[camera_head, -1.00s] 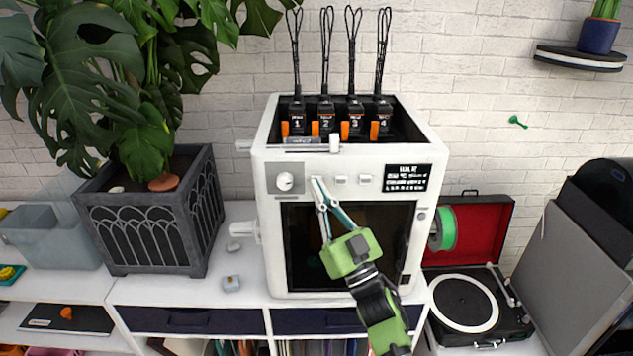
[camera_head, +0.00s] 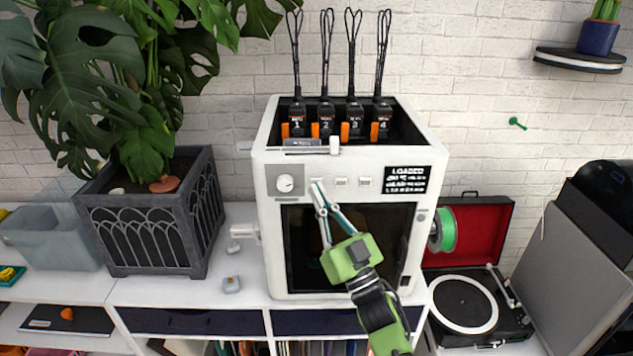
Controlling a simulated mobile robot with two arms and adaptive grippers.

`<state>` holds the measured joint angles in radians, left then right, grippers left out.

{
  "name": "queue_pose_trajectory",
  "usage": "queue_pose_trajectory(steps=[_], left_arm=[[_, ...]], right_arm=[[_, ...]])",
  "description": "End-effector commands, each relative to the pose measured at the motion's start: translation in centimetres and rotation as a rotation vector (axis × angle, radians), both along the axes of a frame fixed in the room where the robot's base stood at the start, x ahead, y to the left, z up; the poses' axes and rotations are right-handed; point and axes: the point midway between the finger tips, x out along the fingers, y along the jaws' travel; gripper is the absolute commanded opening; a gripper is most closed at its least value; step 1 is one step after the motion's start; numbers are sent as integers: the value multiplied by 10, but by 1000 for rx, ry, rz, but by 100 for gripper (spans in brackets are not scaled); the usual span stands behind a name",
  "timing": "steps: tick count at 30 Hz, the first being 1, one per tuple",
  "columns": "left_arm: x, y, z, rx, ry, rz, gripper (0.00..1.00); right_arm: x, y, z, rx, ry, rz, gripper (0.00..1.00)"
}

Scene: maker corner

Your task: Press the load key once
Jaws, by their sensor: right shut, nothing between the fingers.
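The white printer-like machine (camera_head: 262,215) stands on the white cabinet. A row of small pale keys runs along its front panel: a left key (camera_head: 317,181) partly behind my fingertips, a middle key (camera_head: 341,182) and a right key (camera_head: 365,182). Their labels are too small to read. The black display (camera_head: 406,180) shows "LOADED" on its top line. My green right gripper (camera_head: 319,187) is shut and empty, its tips at the left key; I cannot tell whether they touch it. My left gripper is not in view.
A round dial (camera_head: 286,184) sits left of the keys. Several numbered black cartridges (camera_head: 325,118) stand in the machine's open top. A dark planter (camera_head: 150,225) is to the left, and a record player (camera_head: 466,303) is to the right.

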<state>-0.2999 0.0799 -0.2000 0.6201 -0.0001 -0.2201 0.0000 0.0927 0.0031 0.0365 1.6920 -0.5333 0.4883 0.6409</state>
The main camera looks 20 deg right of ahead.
Motion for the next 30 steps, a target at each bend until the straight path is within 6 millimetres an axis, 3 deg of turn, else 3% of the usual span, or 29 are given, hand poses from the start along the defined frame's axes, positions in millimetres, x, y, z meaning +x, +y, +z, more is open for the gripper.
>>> queue_pose_trajectory(steps=[11, 24, 30], left_arm=[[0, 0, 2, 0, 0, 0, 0], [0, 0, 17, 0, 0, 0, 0], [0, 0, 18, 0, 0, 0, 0]], right_arm=[[-4, 1, 0, 2, 0, 1, 0], [-43, 13, 1, 2, 0, 1, 0], [-51, 15, 0, 2, -1, 1, 0]])
